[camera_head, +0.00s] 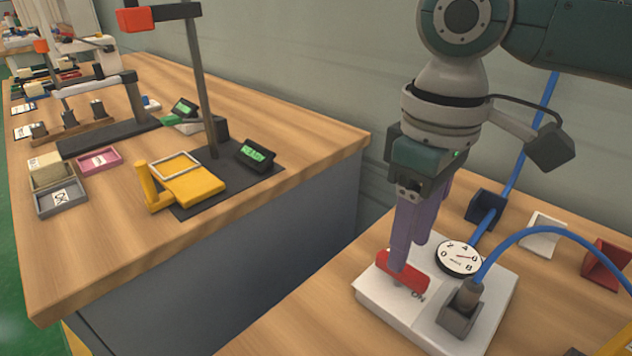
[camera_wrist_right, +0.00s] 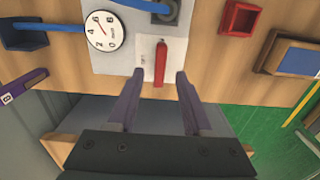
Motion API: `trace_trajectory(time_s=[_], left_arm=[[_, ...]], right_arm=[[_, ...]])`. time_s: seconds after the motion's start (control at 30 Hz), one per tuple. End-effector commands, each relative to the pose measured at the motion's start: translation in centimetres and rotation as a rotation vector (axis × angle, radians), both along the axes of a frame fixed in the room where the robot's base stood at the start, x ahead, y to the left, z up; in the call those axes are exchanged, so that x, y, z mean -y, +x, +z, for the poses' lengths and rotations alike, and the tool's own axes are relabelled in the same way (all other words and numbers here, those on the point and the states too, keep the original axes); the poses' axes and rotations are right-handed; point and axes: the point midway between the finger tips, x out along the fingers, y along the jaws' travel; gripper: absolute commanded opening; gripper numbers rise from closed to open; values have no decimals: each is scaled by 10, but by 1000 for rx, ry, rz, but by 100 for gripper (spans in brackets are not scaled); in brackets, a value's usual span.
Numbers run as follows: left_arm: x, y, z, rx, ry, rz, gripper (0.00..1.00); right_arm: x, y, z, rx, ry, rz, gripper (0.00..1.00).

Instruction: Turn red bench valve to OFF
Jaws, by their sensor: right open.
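The red valve handle (camera_head: 408,281) lies on a white base plate (camera_head: 380,305) on the right bench, beside a printed "ON" mark. In the right wrist view the handle (camera_wrist_right: 160,62) points toward my gripper. My right gripper (camera_head: 406,258) points down at the handle, and a purple finger hides part of it. In the wrist view the right gripper (camera_wrist_right: 159,73) is open, with a finger on each side of the handle's near end and gaps showing. Whether a finger touches it I cannot tell. My left gripper is not in view.
A round dial gauge (camera_head: 460,258) and a grey fitting (camera_head: 462,309) with a blue hose (camera_head: 545,233) stand close beside the handle. A red bin (camera_head: 606,266) and white tray (camera_head: 543,236) are farther right. A gap separates the left bench (camera_head: 285,110).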

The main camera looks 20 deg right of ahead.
Motion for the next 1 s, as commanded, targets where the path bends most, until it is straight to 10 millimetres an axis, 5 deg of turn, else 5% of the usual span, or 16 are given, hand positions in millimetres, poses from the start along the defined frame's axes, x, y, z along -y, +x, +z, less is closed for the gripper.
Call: trace_trajectory(time_s=[0.2,0.57,1.0], left_arm=[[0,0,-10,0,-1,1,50],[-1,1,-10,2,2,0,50],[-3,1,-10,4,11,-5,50]], right_arm=[[0,0,-32,-1,-2,1,50],[0,0,-38,1,-1,2,50],[0,0,-37,2,-1,2,2]])
